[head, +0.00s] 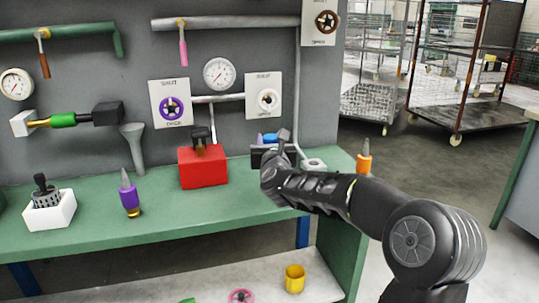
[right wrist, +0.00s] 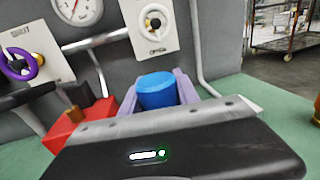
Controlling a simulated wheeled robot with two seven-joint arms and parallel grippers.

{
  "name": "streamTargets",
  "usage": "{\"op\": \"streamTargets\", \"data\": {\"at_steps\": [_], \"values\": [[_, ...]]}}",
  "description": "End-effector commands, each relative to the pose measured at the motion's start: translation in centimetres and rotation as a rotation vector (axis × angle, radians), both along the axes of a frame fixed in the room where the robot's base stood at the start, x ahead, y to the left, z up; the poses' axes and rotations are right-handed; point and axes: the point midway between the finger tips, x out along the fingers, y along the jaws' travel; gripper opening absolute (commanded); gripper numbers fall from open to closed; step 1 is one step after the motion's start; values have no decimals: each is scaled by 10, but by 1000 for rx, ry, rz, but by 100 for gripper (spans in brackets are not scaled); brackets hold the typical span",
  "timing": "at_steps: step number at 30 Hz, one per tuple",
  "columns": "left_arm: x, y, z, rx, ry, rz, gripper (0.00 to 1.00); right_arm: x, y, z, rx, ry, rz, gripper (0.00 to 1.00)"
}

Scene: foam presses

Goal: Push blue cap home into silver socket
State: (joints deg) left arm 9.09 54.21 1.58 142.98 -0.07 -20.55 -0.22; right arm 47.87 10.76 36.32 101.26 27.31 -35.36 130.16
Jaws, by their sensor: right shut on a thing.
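The blue cap (head: 269,138) is at my right gripper (head: 270,149), over the right part of the green bench. In the right wrist view the blue cap (right wrist: 156,90) sits between the two pale lilac fingers of my right gripper (right wrist: 157,98), which are shut on it. The gripper body hides the cap's lower part. A small silver-white round piece (head: 314,164), perhaps the silver socket, is on the bench to the right of the gripper. Whether the cap touches anything below is hidden. My left gripper is not in view.
A red box (head: 203,168) stands left of my right gripper. An orange bottle (head: 364,158) is at the right bench end. Gauges and valve panels line the wall behind.

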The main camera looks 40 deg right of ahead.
Motion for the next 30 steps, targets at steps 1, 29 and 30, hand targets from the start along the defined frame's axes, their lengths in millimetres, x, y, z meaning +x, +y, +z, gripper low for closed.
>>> {"op": "streamTargets", "data": {"at_steps": [1, 29, 30], "values": [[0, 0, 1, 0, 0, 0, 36, 0, 0, 7, -1, -3, 0, 0], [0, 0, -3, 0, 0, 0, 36, 5, 11, 11, -1, -10, 17, 0], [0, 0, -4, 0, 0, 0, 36, 5, 11, 12, -1, -11, 16, 0]]}}
